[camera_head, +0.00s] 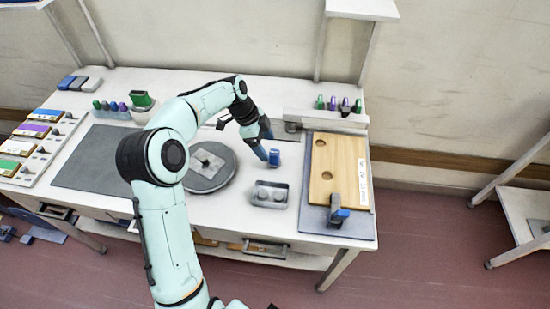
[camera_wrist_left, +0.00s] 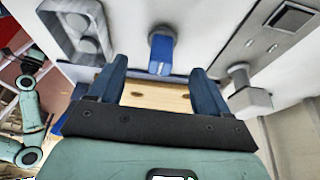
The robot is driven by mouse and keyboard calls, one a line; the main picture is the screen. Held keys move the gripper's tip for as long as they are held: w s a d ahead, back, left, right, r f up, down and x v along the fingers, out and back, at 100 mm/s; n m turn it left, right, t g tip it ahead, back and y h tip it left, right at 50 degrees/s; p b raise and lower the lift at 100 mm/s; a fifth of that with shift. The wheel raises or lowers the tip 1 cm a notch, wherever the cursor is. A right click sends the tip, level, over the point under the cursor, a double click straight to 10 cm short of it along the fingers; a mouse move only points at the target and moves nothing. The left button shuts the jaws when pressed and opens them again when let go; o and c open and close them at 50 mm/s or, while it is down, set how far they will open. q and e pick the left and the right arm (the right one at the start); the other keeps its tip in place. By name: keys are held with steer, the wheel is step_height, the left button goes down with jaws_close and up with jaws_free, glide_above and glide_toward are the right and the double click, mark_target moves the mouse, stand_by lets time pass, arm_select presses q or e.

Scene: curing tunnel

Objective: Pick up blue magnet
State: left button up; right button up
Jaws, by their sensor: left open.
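The blue magnet (camera_head: 274,157) is a small upright blue piece on the white table, between the round grey turntable and the wooden board. In the left wrist view the blue magnet (camera_wrist_left: 161,53) has a blue body and a greyer round end. It lies ahead of the fingertips, in line with the gap between them. My left gripper (camera_head: 264,143) is open and empty, close to the magnet at its left and back side. Its two blue fingers also show in the left wrist view (camera_wrist_left: 158,72).
A metal tray with two round wells (camera_head: 269,194) stands just in front of the magnet. The wooden board (camera_head: 337,170) with a clamp (camera_head: 338,213) is to the right. The grey turntable (camera_head: 208,181) is to the left. A rack of coloured pegs (camera_head: 338,108) stands behind.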

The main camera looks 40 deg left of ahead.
mark_target(271, 152)
arm_select(q)
steer(key=shift+x, duration=3.65)
steer(key=shift+w+r, duration=0.1)
steer(key=shift+w, duration=0.05)
steer(key=c, duration=1.3)
